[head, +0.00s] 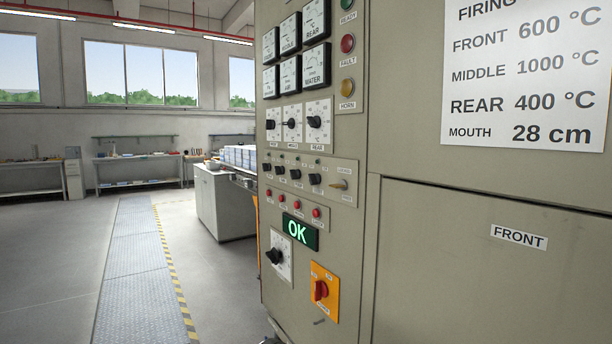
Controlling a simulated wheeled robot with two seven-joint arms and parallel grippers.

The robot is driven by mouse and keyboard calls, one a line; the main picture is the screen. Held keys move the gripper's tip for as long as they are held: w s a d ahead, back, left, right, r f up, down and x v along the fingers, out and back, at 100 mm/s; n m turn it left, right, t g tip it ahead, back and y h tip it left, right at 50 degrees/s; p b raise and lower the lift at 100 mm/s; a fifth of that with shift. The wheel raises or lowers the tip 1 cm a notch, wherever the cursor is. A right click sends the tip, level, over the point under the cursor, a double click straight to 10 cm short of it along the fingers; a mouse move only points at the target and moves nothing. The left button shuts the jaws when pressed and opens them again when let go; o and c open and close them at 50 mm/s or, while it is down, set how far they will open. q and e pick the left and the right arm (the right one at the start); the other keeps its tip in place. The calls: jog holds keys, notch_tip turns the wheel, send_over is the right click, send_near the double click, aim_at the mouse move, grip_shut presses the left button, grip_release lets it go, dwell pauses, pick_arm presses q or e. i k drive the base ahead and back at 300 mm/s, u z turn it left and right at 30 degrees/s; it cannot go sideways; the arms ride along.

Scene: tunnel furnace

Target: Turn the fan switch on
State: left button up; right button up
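The beige control panel (345,240) of the furnace stands close in front, seen at a slant. A switch strip (327,195) crosses it at mid height, with several small black knobs (295,174) and a brass-coloured lever (340,184) at its right end. The labels on this strip are too small to read, so I cannot tell which control is the fan switch or how it is set. Neither of my grippers is in view.
Below are red buttons (317,213), a green OK display (299,231), a black dial (276,257) and a red rotary switch (320,290) on an orange plate. Gauges (316,18) sit above. A firing sign (527,75) hangs right. Floor (50,260) at left is clear.

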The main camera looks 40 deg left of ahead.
aim_at(278, 170)
jog(key=u, duration=0.05)
jog(key=k, duration=1)
jog(key=z, duration=0.75)
jog(key=i, duration=0.65)
jog(key=u, duration=2)
jog(key=i, duration=0.5)
jog(key=z, duration=0.05)
jog(key=k, duration=0.6)
jog(key=u, duration=0.5)
jog(key=i, duration=1.25)
jog(key=u, duration=0.35)
